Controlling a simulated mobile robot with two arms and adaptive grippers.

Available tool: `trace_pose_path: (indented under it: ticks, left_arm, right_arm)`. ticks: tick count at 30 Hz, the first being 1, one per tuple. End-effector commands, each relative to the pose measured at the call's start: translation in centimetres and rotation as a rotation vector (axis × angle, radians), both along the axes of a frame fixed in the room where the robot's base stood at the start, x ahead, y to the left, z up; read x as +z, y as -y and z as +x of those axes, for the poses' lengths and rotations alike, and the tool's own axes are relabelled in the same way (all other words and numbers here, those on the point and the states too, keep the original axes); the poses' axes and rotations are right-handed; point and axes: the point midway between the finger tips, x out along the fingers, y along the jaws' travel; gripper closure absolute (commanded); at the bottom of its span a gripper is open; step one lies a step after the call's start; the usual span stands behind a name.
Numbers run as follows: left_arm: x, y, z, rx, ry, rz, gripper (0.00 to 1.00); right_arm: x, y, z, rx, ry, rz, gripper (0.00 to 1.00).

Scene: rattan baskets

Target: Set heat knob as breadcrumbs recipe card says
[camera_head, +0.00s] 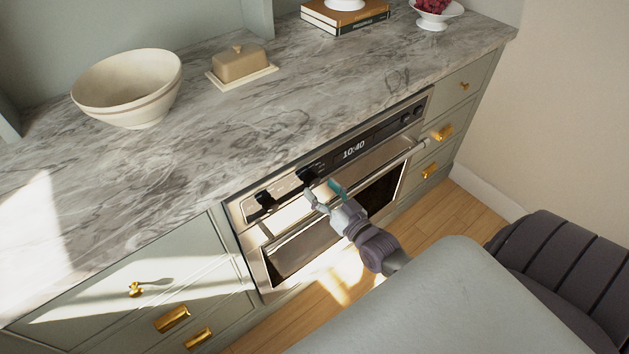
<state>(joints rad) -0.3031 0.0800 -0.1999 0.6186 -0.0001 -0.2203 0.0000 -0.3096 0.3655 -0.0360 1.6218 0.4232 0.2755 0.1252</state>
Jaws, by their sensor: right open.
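The built-in oven's control panel (375,138) shows in the head view, with a lit clock reading 10:40. A black knob (307,175) sits left of the clock, and another black knob (263,200) sits farther left. Small dark controls are at the panel's right end. My right gripper (322,190) is open and empty, its fingertips just below the knob nearer the clock. I cannot tell whether it touches that knob. The knob markings are too small to read. No recipe card is seen. My left gripper is not in view.
The marble counter (220,130) above holds a cream bowl (128,90), a butter dish (240,66), stacked books (345,18) and a fruit stand (435,14). The oven handle (410,150) juts out below the panel. Brass-handled drawers (135,290) flank the oven.

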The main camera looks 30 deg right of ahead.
Motion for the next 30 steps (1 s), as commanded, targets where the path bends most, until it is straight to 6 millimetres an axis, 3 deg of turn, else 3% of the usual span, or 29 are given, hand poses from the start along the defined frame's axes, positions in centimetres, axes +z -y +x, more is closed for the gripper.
trace_pose_path:
  ticks: [7, 18, 28, 30]
  left_arm:
    - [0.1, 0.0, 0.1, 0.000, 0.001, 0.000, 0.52]
    - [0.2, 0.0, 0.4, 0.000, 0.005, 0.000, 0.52]
    - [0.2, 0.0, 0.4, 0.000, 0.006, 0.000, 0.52]
    - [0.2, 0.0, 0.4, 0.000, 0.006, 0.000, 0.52]
  right_arm:
    - [0.0, -0.1, 2.9, 0.000, 0.001, 0.000, 0.32]
    - [0.0, -0.1, 3.3, 0.000, -0.001, -0.001, 0.34]
    - [0.0, -0.1, 3.3, 0.000, -0.001, -0.001, 0.89]
    - [0.0, -0.1, 3.3, 0.000, -0.001, 0.000, 0.93]
